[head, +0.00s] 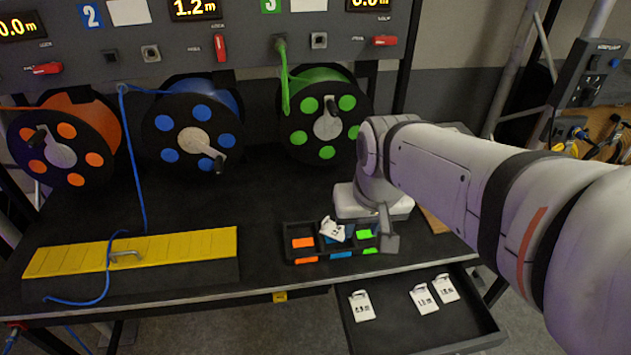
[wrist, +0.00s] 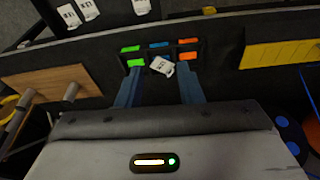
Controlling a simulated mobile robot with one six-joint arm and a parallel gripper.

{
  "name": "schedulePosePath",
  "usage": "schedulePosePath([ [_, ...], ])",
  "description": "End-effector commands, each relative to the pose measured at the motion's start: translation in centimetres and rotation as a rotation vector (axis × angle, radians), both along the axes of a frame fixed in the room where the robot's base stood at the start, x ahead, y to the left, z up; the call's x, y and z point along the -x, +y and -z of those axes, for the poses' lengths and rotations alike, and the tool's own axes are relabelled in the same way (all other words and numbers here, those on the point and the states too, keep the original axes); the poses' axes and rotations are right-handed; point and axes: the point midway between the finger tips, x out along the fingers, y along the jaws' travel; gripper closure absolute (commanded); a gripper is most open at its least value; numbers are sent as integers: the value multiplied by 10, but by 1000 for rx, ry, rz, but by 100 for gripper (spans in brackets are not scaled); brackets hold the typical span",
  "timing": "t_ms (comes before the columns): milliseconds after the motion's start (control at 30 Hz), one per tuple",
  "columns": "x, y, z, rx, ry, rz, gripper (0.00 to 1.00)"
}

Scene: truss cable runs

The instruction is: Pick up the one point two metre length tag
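Three white length tags lie in the open drawer: a left one (head: 361,305), a middle one (head: 424,298) whose print looks like 1.2 m, and a right one (head: 445,288). A fourth white tag (head: 332,229) lies tilted on the small black tray (head: 288,254); its print is too small to read surely. My gripper (head: 386,240) is over the bench beside the tray. In the wrist view my gripper (wrist: 158,82) has its two blue fingers apart, with the tray's tag (wrist: 162,67) showing between and beyond them, touching neither. The gripper is empty.
Orange (head: 64,142), blue (head: 193,130) and green (head: 325,118) cable reels stand at the back. A blue cable (head: 138,180) runs down to a yellow strip (head: 180,248). The tray has orange, blue and green markers. The open drawer (head: 395,335) juts out below the bench.

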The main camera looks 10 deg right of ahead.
Motion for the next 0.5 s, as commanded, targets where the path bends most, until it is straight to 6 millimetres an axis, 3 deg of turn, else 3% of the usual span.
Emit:
schedulePosePath([
  [267,-108,-1,26,-32,93,142,67],
  [500,-198,-4,81,-50,165,275,67],
])
